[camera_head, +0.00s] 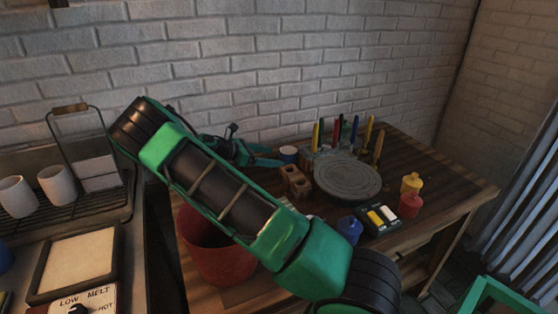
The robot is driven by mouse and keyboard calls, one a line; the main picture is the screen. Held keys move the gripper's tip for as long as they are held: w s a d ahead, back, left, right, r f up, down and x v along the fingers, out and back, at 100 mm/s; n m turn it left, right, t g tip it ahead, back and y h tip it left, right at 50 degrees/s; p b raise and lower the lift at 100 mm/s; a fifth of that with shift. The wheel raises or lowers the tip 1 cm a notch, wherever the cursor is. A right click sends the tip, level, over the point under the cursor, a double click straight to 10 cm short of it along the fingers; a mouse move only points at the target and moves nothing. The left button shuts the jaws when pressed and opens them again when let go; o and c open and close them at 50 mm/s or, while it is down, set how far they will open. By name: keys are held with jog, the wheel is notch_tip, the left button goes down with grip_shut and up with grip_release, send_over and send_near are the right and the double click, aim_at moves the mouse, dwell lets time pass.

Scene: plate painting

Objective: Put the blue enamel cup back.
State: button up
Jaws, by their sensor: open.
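A small cup-like thing with a pale top and a blue side (288,154) stands at the back of the wooden table, near the wall. It looks like the blue enamel cup, but it is too small to be sure. My gripper (273,156) is open, with its green fingers pointing right towards this thing and their tips close to its left side. I cannot tell whether they touch it. My arm crosses the middle of the view and hides part of the table.
A grey round turntable (347,178) stands right of some brown blocks (295,182), before upright coloured tools (338,132). A red bucket (215,255) is below my arm. White cups (57,185) stand on a left rack.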

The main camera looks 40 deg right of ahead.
jog(key=shift+v, duration=1.9)
jog(key=shift+d+r+y, duration=0.25)
jog(key=shift+d+y, duration=0.05)
jog(key=shift+d, duration=0.15)
jog(key=s+d+r+m+y, duration=0.1)
jog(key=s+r+m+y, duration=0.3)
jog(key=s, duration=0.4)
jog(key=s+d+r+m+y, duration=0.1)
jog(key=s+r+m+y, duration=0.25)
jog(key=s+m, duration=0.35)
jog(key=s+a+r+m+t+y, duration=0.1)
jog(key=s+a+m, duration=0.4)
jog(key=s, duration=0.8)
jog(key=s+a+r+m+t+y, duration=0.2)
jog(key=s+a+m+y, duration=0.2)
jog(key=s+a, duration=0.5)
jog(key=s+m, duration=0.1)
jog(key=s, duration=0.4)
jog(key=shift+r, duration=0.2)
